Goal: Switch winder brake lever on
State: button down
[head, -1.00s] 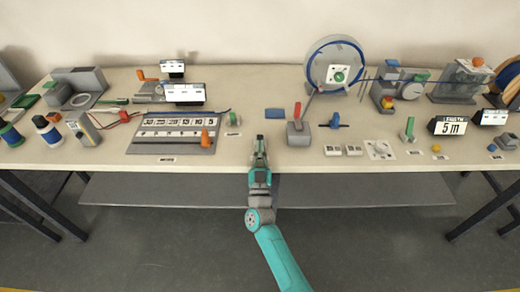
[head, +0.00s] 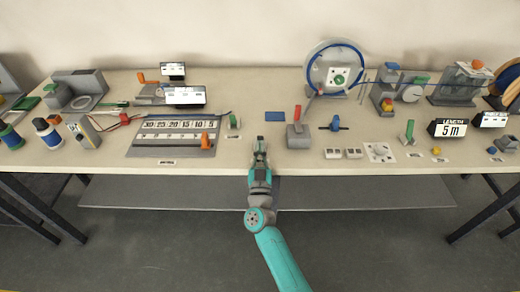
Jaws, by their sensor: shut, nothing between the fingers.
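The lever with a red handle (head: 297,113) rises from a grey block (head: 299,137) on the table, in front of the blue-rimmed winder wheel (head: 335,70). A thin grey rod leans from beside the handle up toward the wheel. The lever stands about upright. My gripper (head: 260,143) is shut and empty at the table's front edge, to the left of the grey block and apart from it.
A blue pad (head: 275,116) lies left of the lever. A small blue-handled part (head: 334,124) stands right of it. A grey board with numbers (head: 175,136) is at left. Small white blocks (head: 343,154) lie front right.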

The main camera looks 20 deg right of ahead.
jog(key=shift+w+r, duration=0.1)
jog(key=shift+r, duration=0.1)
jog(key=shift+w+d+r, duration=0.3)
jog(key=shift+w+r, duration=0.45)
jog(key=shift+w, duration=0.1)
dwell(0.5)
